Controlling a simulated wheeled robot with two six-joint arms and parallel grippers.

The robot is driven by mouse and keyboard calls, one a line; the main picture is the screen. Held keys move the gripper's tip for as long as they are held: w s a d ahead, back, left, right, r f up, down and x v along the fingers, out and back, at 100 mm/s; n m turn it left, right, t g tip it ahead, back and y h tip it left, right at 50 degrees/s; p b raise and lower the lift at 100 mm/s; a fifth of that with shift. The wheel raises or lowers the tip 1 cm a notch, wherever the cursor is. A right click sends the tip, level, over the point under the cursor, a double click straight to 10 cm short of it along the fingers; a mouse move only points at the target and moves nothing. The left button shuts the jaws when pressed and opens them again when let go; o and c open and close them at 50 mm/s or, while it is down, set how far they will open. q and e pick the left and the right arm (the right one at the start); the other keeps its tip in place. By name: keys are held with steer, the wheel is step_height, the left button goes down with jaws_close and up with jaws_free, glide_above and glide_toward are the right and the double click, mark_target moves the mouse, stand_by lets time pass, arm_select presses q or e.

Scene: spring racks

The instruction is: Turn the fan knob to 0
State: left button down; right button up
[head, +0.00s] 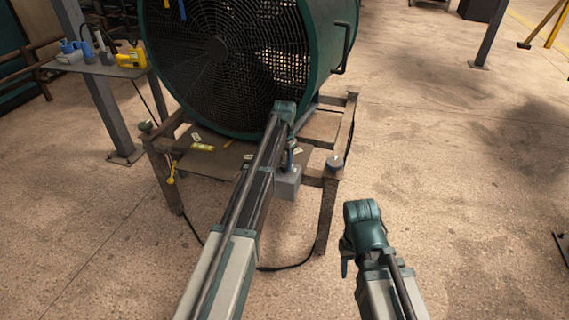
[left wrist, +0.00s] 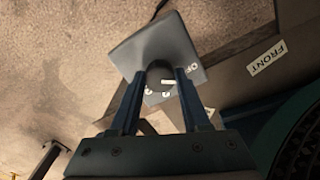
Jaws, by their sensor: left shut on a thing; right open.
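The large round fan (head: 222,52), with a dark grille and green housing, stands on a metal frame. A grey control box (head: 287,184) sits at the frame's front; it also shows in the left wrist view (left wrist: 150,45). The dark fan knob (left wrist: 158,76) is on the box face, with a white mark and partly covered white lettering beside it. My left gripper (head: 291,161) is at the box. In the left wrist view its two fingers (left wrist: 160,84) are shut on the knob, one on each side. My right gripper (head: 346,262) is open, apart from the frame, its fingers mostly hidden.
The frame (head: 328,213) has thin legs, and a cable (head: 290,267) runs on the floor below it. A small shelf (head: 105,69) with a yellow tool (head: 132,58) is on a post at left. A FRONT label (left wrist: 267,58) is beside the box.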

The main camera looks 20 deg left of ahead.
mark_target(285, 164)
arm_select(q)
steer(key=shift+n, duration=0.3)
stand_by(0.4)
steer(key=shift+c, duration=1.8)
jaws_free()
step_height(285, 164, up, 14)
steer(key=p, duration=1.4)
steer(key=shift+f, duration=0.15)
